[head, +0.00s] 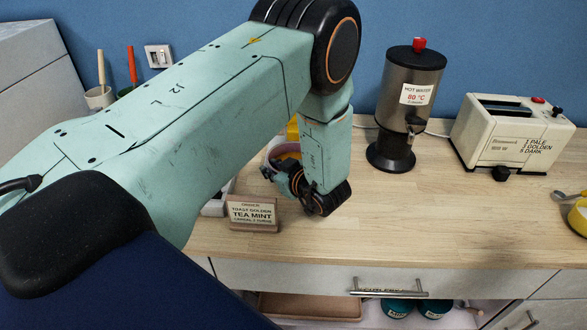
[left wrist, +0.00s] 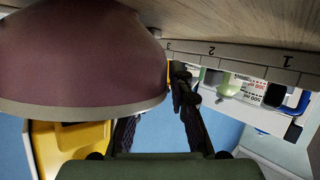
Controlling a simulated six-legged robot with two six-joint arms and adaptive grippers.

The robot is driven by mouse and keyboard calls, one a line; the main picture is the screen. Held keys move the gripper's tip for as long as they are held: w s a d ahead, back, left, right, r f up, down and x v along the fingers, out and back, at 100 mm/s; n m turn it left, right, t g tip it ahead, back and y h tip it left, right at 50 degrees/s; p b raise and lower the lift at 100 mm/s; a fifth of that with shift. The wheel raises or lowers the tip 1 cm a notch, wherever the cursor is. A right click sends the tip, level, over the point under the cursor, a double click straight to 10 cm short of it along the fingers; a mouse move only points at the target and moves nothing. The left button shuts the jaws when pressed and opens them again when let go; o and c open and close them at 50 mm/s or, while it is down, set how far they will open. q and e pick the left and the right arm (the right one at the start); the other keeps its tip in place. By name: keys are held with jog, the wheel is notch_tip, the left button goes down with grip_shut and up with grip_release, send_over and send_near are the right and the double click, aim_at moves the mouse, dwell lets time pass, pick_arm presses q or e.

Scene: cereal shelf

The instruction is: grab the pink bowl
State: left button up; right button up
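The pink bowl (left wrist: 80,55) looks dull mauve and fills the upper left of the left wrist view, where the counter appears at the top. In the head view a pinkish rounded rim (head: 275,152), probably the bowl, shows behind my left gripper (head: 300,190), mostly hidden by it and the arm. In the left wrist view the left gripper (left wrist: 155,110) has its two dark fingers apart. One finger is partly hidden behind the bowl's rim; the other stands beside the bowl's right edge. Contact cannot be told. My right gripper is not in view.
An order sign (head: 253,213) stands just in front of the left gripper. A hot water dispenser (head: 408,100) and a cream toaster (head: 510,135) stand to the right. A yellow object (left wrist: 70,143) lies beyond the bowl. The counter's (head: 430,220) middle is clear.

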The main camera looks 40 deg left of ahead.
pick_arm(q)
jog(key=shift+w+f, duration=0.15)
jog(key=shift+w, duration=0.05)
grip_shut()
jog(key=shift+s, duration=0.15)
jog(key=shift+r, duration=0.2)
